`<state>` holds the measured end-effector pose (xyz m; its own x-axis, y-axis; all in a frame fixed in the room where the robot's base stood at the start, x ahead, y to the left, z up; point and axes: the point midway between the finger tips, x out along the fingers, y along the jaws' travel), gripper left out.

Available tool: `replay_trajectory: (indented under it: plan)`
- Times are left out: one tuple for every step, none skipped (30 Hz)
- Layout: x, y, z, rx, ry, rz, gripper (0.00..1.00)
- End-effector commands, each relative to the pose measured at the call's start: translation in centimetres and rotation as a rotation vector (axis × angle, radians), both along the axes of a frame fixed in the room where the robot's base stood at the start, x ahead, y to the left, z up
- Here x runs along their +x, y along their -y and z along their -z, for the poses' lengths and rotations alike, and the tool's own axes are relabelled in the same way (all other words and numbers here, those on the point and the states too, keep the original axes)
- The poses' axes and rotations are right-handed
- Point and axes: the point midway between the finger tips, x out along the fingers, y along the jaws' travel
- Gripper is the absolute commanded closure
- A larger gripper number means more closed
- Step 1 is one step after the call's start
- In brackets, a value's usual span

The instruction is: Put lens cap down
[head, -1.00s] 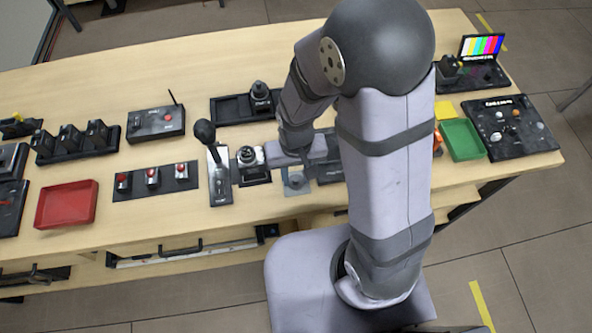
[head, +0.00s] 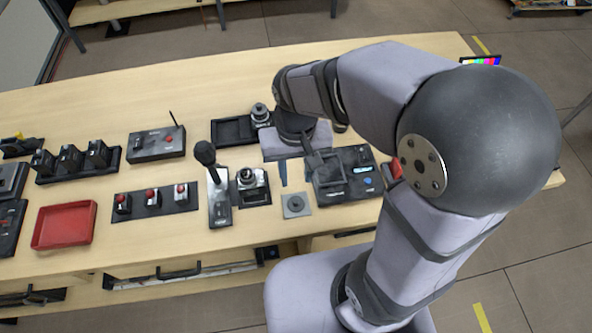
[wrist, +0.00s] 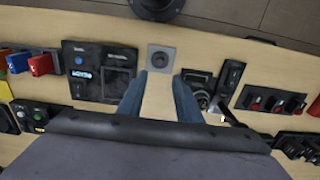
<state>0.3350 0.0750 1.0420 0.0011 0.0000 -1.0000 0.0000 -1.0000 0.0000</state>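A small dark round piece, which looks like the lens cap (head: 295,203), lies on a grey square pad (head: 307,209) near the table's front edge. In the wrist view the round piece (wrist: 160,59) sits at about the middle of the pad (wrist: 152,68). My gripper (wrist: 160,77) is open, with its two blue-grey fingers apart and bare wood between them. It hangs over the table, farther from the front edge than the pad. In the head view my wrist partly hides the fingers.
A camera-like device on a dark plate (head: 252,184) and a lever panel (head: 220,206) stand left of the pad. A black control unit with a screen (head: 348,178) stands close on the right. A red tray (head: 65,226) is at far left. My arm hides the table's right end.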

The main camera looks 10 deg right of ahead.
Motion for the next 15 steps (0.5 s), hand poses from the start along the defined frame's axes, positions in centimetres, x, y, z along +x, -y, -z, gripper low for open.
replay_trajectory:
  plan:
    - [0.0, 0.0, -0.3, 0.000, 0.001, 0.000, 0.68]
    - [0.0, 0.0, -0.4, 0.000, 0.000, 0.000, 0.68]
    - [0.0, 0.0, -0.5, 0.000, 0.000, 0.000, 0.68]
    - [0.0, 0.0, -0.6, 0.000, 0.000, 0.000, 0.68]
    - [0.0, 0.0, -0.6, 0.000, 0.000, 0.000, 0.68]
    - [-0.1, 0.1, -0.6, 0.000, 0.000, 0.000, 0.68]
    - [-0.1, 0.2, -0.6, 0.000, -0.001, 0.001, 0.68]
    - [-0.2, 0.4, -0.5, 0.000, -0.001, 0.003, 0.68]
    - [-0.5, 1.0, -0.3, -0.001, -0.002, 0.005, 0.68]
    - [-0.8, 1.5, -0.1, -0.001, -0.004, 0.006, 0.68]
    - [-1.1, 2.1, 0.2, -0.001, -0.002, 0.008, 0.68]
    - [-1.6, 3.0, 0.5, -0.001, -0.003, 0.010, 0.68]
    - [-2.1, 3.7, 0.9, -0.001, -0.003, 0.010, 0.68]
    - [-2.6, 4.4, 1.2, -0.001, -0.003, 0.011, 0.68]
    - [-3.3, 5.2, 1.6, -0.001, -0.003, 0.011, 0.68]
